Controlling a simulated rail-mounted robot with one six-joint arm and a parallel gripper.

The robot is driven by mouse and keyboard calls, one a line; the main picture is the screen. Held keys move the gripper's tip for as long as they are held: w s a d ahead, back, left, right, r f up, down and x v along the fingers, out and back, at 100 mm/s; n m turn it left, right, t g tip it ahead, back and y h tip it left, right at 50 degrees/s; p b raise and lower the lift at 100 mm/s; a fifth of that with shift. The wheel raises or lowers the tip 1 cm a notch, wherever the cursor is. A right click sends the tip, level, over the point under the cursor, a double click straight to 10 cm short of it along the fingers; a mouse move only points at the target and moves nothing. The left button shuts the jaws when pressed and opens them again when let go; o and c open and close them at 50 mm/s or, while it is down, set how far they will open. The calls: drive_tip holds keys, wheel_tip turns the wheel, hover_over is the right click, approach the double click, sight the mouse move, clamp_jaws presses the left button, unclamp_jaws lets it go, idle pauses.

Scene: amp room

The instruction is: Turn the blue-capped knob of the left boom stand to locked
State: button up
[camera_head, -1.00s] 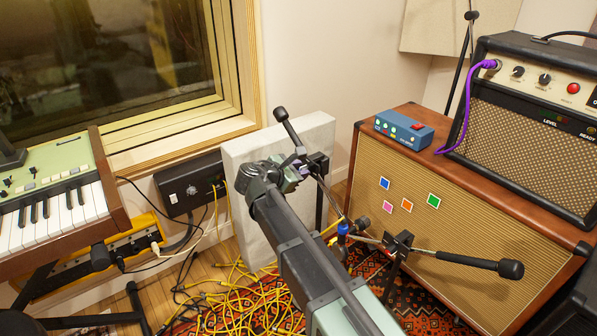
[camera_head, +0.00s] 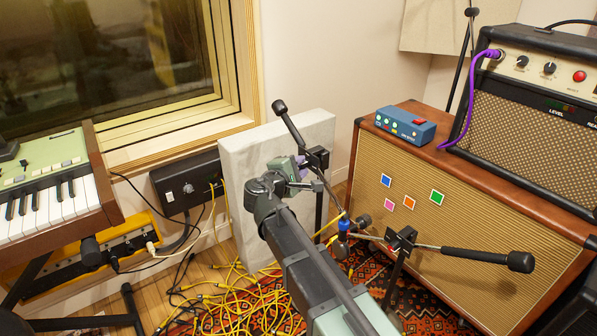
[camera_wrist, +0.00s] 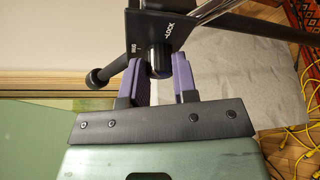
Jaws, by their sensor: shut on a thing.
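The left boom stand (camera_head: 319,158) has a black clamp block and a boom slanting from a dark counterweight at upper left to lower right. My gripper (camera_head: 301,166) is at the left side of this block. In the wrist view, the purple fingers of my gripper (camera_wrist: 158,80) sit on either side of a dark round knob (camera_wrist: 159,58) and are shut on it.
A second boom stand (camera_head: 400,240) stands to the right, before the brown speaker cabinet (camera_head: 470,212). A blue-banded piece (camera_head: 344,226) is at the left boom's lower end. A pale panel (camera_head: 240,160) stands behind the left stand. Yellow cables (camera_head: 245,295) tangle on the floor.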

drive_tip(key=m+b, duration=0.1)
drive_tip(key=m, duration=0.1)
drive_tip(key=m+t+b, duration=0.1)
drive_tip(key=m, duration=0.1)
drive_tip(key=shift+f+h+b, duration=0.3)
drive_tip(key=shift+f+b, duration=0.05)
drive_tip(key=shift+m+t+h+b, duration=0.5)
drive_tip(key=shift+m+t+b, duration=0.35)
drive_tip(key=shift+m, duration=0.85)
drive_tip(key=shift+r, duration=0.1)
drive_tip(key=o, duration=0.9)
drive_tip(key=b+v, duration=0.1)
drive_tip(key=v, duration=1)
drive_tip(key=shift+b, duration=0.4)
